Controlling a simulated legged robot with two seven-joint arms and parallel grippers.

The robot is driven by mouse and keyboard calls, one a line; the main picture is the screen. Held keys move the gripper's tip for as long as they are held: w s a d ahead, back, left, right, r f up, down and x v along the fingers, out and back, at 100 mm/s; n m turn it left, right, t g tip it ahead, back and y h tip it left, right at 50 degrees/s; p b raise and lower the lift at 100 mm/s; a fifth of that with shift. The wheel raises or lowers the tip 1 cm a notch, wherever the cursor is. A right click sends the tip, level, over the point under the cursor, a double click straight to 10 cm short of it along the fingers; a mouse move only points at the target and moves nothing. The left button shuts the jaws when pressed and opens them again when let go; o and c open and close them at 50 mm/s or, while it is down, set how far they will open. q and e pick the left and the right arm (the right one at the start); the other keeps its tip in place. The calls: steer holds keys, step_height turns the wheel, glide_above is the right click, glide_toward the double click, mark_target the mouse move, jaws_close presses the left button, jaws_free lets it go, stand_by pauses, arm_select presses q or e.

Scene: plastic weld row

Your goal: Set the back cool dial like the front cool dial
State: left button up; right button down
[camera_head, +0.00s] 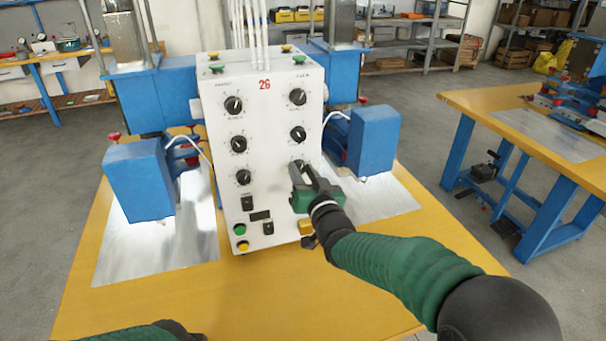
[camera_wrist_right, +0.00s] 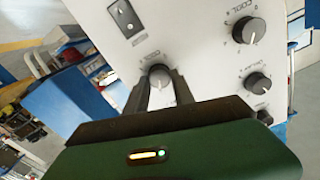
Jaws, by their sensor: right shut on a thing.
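The white control panel (camera_head: 268,125) bears two columns of black dials with light pointers. The left column has an upper dial (camera_head: 233,105), a middle dial (camera_head: 238,144) and a lower dial (camera_head: 243,177). The right column shows an upper dial (camera_head: 297,97) and a middle dial (camera_head: 298,134). My right gripper (camera_head: 299,172) is at the lower right dial, mostly hiding it. In the wrist view its fingers are shut on that dial's knob (camera_wrist_right: 159,76).
Blue machine blocks (camera_head: 139,180) (camera_head: 374,138) flank the panel over metal plates on the yellow table (camera_head: 290,295). Rocker switches (camera_head: 247,203) and green and yellow buttons (camera_head: 240,230) sit low on the panel. Another workbench (camera_head: 500,95) stands at right.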

steer(key=shift+s+a+f, duration=0.1)
steer(key=shift+f, duration=0.4)
steer(key=c, duration=1.5)
jaws_free()
arm_select(q)
steer(key=shift+f, duration=0.1)
arm_select(e)
steer(key=o, duration=0.4)
steer(key=shift+r, duration=0.25)
steer(key=v, duration=1.6)
steer(key=shift+s, duration=0.3)
